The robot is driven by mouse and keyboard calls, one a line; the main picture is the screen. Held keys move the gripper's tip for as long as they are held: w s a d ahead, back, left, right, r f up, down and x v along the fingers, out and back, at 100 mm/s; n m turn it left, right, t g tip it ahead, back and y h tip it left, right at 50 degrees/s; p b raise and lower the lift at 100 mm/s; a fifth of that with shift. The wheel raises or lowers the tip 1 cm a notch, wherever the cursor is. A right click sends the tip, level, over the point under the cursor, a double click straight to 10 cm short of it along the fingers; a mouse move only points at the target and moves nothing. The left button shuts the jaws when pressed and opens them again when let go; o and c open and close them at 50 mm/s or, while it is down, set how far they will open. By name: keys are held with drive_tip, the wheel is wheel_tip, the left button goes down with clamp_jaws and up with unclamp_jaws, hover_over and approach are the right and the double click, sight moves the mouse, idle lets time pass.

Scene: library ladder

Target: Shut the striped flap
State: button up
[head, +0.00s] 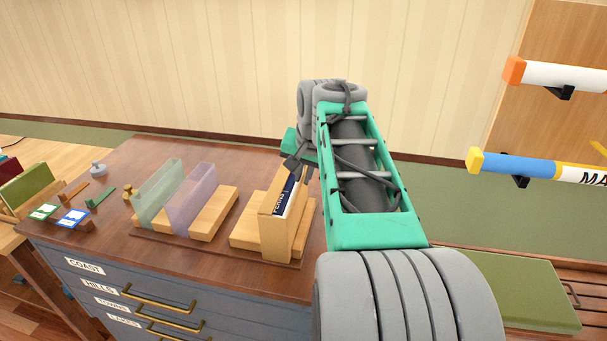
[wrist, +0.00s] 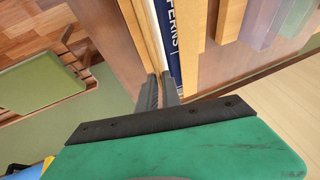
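I see no striped flap in either view. My gripper (wrist: 160,77) is at the far upper end of a light wooden holder (head: 276,228), at the right side of the dark chest top. A navy book (head: 284,193) stands upright in the holder; its lettering reads FERNS in the wrist view (wrist: 179,35). In the wrist view the two dark fingers are close together beside the holder's edge and the book. I cannot tell whether they grip anything. My arm hides part of the chest's right side in the head view.
Green (head: 158,195) and purple (head: 192,198) translucent panels stand on wooden blocks left of the holder. Labelled drawers with brass handles (head: 160,300) are below. Banded tubes (head: 540,165) hang on the right wall. A green pad (head: 515,290) lies on a slatted bench.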

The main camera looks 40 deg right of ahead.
clamp_jaws()
idle(0.9)
